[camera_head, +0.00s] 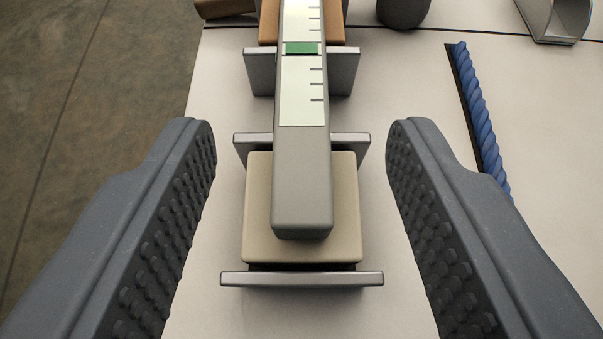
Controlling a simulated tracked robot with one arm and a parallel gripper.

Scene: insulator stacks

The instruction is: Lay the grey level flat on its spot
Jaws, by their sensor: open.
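The grey level (302,180) is a long bar with a pale scale strip and a green mark on top. It runs away from me down the middle of the view, and its far end is cut off by the top edge. Its near end lies over a beige block (346,240) set between two grey plates (301,279). Farther back it passes over an orange-brown block (335,28) behind another grey plate (345,72). My gripper (302,150) is open, with one studded finger on each side of the level and a clear gap to both.
A blue twisted rod (480,115) lies in a dark strip on the pale table (420,90) at the right. A dark round object (403,10) and a grey metal piece (556,18) stand at the back right. A brown object (222,8) is at the back left, near the table's left edge.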

